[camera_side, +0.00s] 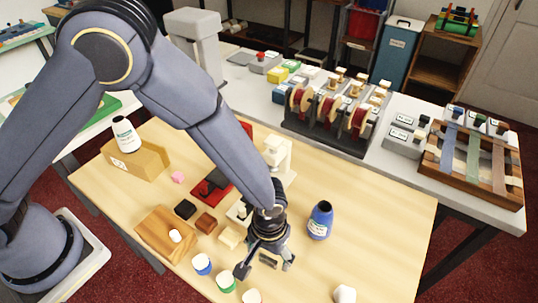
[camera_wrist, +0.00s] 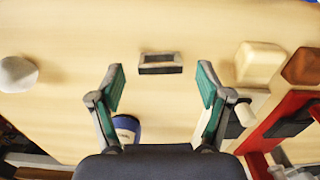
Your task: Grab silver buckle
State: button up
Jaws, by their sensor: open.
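The silver buckle is a small rectangular frame with dark grey-silver edges, lying flat on the wooden table. In the wrist view the buckle (camera_wrist: 160,64) is at upper centre, just beyond and between my open fingertips. In the side view the buckle (camera_side: 268,260) shows small on the table by the fingers. My gripper (camera_wrist: 160,82) is open and empty, its green-padded fingers spread to either side of the buckle's line. In the side view my gripper (camera_side: 264,264) points down at the front of the table; the gap above the table is hard to judge.
A blue bottle (camera_side: 320,222) stands to the right. A cream block (camera_side: 230,238), a brown block (camera_side: 206,222) and a blue-banded jar (camera_side: 202,264) are to the left. A white lump (camera_side: 345,295) lies at the front. The table right of the bottle is clear.

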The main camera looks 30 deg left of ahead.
jog(key=shift+f, duration=0.85)
jog(key=shift+c, duration=0.4)
jog(key=c, duration=0.8)
jog(key=shift+o, duration=0.2)
jog(key=shift+r, duration=0.1)
